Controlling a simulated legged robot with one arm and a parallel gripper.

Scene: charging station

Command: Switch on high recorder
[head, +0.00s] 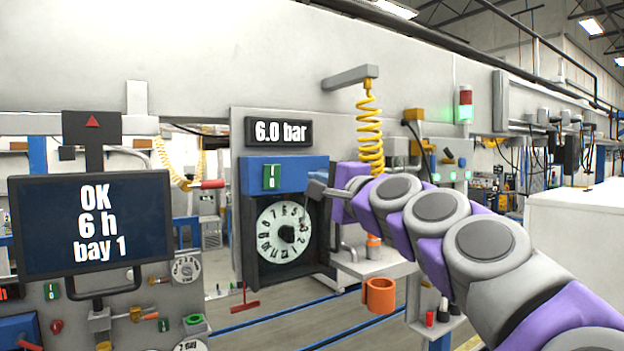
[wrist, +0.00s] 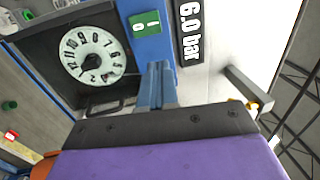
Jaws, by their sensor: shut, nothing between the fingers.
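The high recorder is a dark box with a blue top band (head: 300,170) and a white round numbered dial (head: 283,232), under a "6.0 bar" display (head: 278,132). A green rocker switch (head: 271,177) marked I and 0 sits on the blue band. In the wrist view the switch (wrist: 145,23) and the dial (wrist: 93,56) show tilted. My gripper (head: 318,190) is shut and empty, just right of the switch in the head view. Its fingers (wrist: 158,88) point toward the blue band in the wrist view. I cannot tell whether they touch it.
A screen (head: 92,225) reading "OK 6 h bay 1" stands at left, above a panel with other switches and dials. A yellow coiled hose (head: 369,135) hangs above my arm. An orange cup-like holder (head: 379,295) is below it. A grey bracket (wrist: 247,90) juts out beside the display.

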